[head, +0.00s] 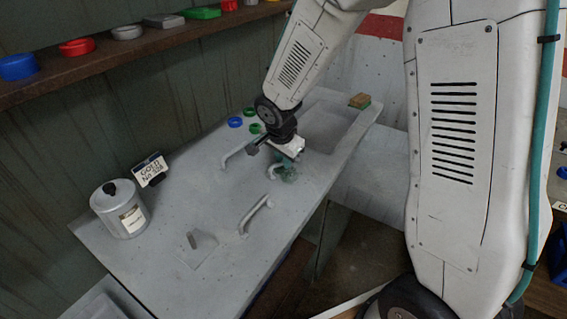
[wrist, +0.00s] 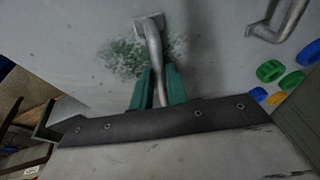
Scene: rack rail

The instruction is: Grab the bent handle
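In the wrist view a grey metal handle (wrist: 153,50) with a kinked bar runs from a square foot down between the two green fingers of my gripper (wrist: 159,72). Its far end is hidden by the gripper body. I cannot tell whether the fingers press on the bar. In the head view my gripper (head: 287,164) points down at the grey worktop over this handle (head: 272,171), which is partly hidden by the fingers. A speckled green patch (wrist: 120,58) marks the surface around the handle.
Other handles stand on the worktop (head: 170,200): one behind (head: 234,157), one in front (head: 254,213). Blue (head: 235,122) and green (head: 249,112) rings lie at the back. A lidded canister (head: 122,212) stands left, and a sponge (head: 359,101) lies far right.

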